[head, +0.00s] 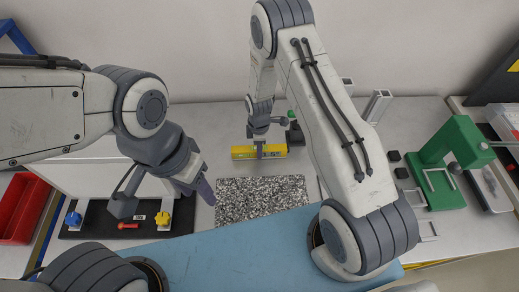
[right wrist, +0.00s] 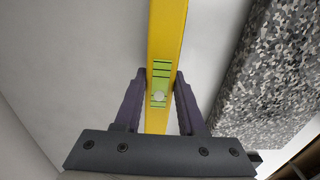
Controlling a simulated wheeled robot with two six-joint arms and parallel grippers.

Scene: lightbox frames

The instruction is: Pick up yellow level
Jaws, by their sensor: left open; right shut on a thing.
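The yellow level (head: 245,153) lies along the back of the bench in the head view, behind a speckled slab. It also shows in the right wrist view (right wrist: 165,45), running up between the fingers, with a green vial window facing the camera. My right gripper (head: 259,151) reaches down over the level and is shut on it; in the right wrist view its two purple fingers (right wrist: 160,103) lie on either side of it. Whether the level touches the bench is hard to tell.
The speckled slab (head: 262,200) lies just in front of the level and shows at right in the right wrist view (right wrist: 270,85). A green press (head: 450,160) stands at right. A blue mat (head: 240,250) covers the front. A red bin (head: 20,207) and a dark tray (head: 95,222) are at left.

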